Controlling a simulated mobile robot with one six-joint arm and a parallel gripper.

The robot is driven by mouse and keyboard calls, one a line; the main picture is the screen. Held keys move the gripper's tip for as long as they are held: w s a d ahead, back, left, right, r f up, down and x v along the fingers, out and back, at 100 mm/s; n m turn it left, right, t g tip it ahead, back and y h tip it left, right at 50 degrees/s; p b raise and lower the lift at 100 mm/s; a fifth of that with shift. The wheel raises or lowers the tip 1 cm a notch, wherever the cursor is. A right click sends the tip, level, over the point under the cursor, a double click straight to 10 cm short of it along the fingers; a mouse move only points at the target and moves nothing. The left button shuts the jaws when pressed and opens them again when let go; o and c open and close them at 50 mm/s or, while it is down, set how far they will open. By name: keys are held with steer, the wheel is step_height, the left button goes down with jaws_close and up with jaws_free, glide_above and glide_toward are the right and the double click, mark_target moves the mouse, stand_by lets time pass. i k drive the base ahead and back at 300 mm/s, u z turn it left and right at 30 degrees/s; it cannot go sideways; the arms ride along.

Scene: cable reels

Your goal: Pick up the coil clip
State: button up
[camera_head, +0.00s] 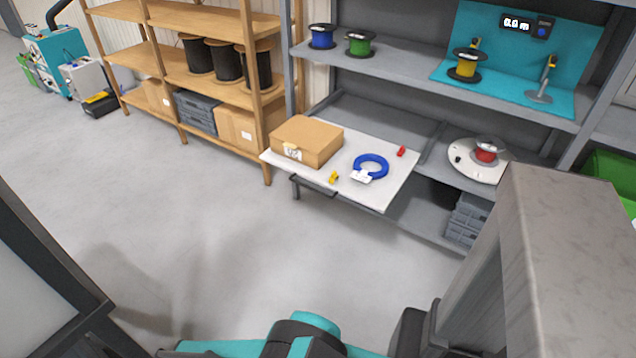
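A blue cable coil (371,166) with a white tag (361,178) lies on a pale pull-out board. Two small pieces that look like clips lie near it, apart from the coil: a yellow one (333,178) to its left by the front edge, and a red one (401,151) to its right. They are too small to tell which is the coil clip. Teal and dark parts of my own arm show at the bottom of the picture, far from the board. My gripper's fingers are not in view.
A cardboard box (306,141) stands on the board (388,196), left of the coil. A round plate (478,165) holding a red reel (486,151) is to the right. Several reels stand on the shelf above. The floor (240,225) before the board is clear.

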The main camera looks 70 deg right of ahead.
mark_target(334, 176)
steer(key=u, duration=0.2)
steer(key=k, duration=1.1)
steer(key=z, duration=0.8)
steer(key=i, duration=1)
steer(key=u, duration=0.15)
